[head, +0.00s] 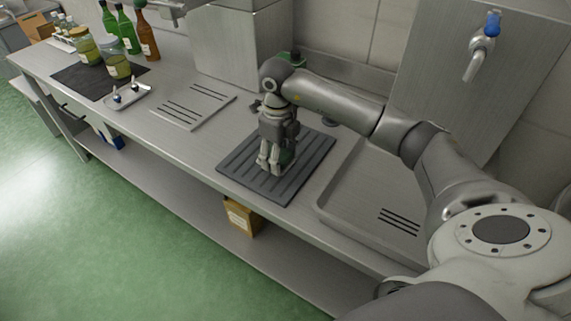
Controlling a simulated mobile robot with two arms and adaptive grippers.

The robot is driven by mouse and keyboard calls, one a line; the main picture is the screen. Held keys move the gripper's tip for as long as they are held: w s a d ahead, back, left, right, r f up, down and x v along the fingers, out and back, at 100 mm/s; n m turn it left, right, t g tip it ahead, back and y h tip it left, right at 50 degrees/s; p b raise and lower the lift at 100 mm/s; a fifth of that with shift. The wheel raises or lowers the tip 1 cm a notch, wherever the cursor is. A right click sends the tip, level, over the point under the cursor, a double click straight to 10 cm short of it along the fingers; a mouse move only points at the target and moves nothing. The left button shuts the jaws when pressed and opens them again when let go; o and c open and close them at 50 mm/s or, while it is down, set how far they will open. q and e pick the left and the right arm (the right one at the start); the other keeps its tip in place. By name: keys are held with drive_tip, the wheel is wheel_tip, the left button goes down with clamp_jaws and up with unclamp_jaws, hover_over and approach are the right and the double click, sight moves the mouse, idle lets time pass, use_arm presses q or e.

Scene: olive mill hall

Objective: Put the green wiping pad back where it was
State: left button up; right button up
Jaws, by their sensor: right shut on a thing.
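My right gripper (268,168) points down over the dark ribbed mat (240,172) on the steel counter. My left gripper is not in view.
Left are a slotted drain plate (195,104), a small tray (128,97), jars (116,62) and bottles (128,30). A cardboard box (242,217) stands below.

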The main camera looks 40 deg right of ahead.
sight(286, 177)
drive_tip(key=shift+s+d+f, duration=0.3)
drive_tip(key=shift+d+f, duration=0.15)
drive_tip(key=shift+f, duration=0.2)
drive_tip(key=f, duration=0.1)
drive_tip(key=f+p, duration=0.2)
drive_tip(key=shift+s+d+f, duration=0.2)
drive_tip(key=shift+s, duration=0.05)
drive_tip(key=shift+f, duration=0.2)
drive_tip(key=shift+f, duration=0.1)
drive_tip(key=o, duration=0.9)
wheel_tip(286, 177, up, 11)
drive_tip(key=b, duration=0.3)
drive_tip(key=shift+w, duration=0.1)
drive_tip(key=shift+r, duration=0.65)
